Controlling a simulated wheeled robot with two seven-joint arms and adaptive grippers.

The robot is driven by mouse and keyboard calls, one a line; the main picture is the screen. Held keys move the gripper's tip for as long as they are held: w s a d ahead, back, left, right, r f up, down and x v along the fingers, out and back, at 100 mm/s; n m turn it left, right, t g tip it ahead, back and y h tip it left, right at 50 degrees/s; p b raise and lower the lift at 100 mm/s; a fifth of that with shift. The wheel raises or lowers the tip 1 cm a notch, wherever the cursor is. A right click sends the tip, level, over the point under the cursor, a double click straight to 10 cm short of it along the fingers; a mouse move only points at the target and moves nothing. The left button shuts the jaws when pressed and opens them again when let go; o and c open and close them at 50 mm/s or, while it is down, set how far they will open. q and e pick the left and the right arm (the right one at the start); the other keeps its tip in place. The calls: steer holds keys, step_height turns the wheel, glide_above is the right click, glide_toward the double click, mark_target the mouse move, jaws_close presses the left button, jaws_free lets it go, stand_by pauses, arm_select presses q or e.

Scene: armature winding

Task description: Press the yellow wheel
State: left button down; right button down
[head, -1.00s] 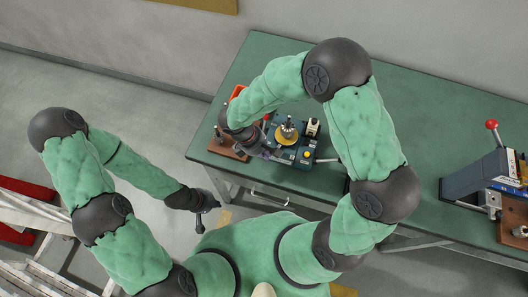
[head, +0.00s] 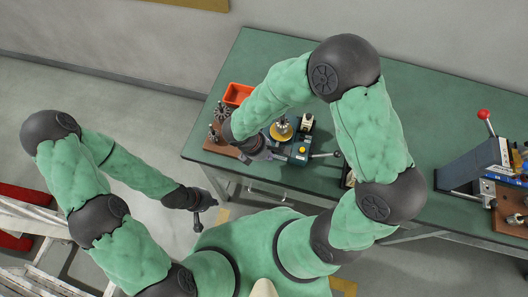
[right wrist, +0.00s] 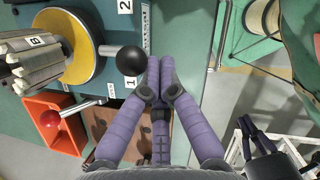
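The yellow wheel (head: 278,138) sits on the blue-green winding machine (head: 299,160) on the green table, with a metal armature (right wrist: 32,58) standing over its middle. In the right wrist view the wheel (right wrist: 88,70) is at the upper left, partly hidden by the armature. A black ball knob (right wrist: 131,61) lies between the wheel and my right gripper (right wrist: 160,66). That gripper's purple fingers are together at the tips, with nothing seen between them, beside the wheel and apart from it. My left gripper (head: 198,207) hangs off the table's front left; its fingers are too small to judge.
An orange bin (head: 237,93) and a brown rack (head: 218,144) with metal parts stand left of the machine. A lever with a black knob (head: 337,154) sticks out to its right. A blue-grey device (head: 478,168) with a red knob stands far right. The table between is mostly clear.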

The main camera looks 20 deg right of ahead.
arm_select(q)
steer(key=shift+f, duration=0.15)
arm_select(e)
steer(key=shift+s+d+n+t, duration=0.4)
steer(key=shift+s+d+n, duration=0.4)
steer(key=shift+n, duration=0.4)
steer(key=shift+d, duration=0.15)
steer(key=shift+w, duration=0.1)
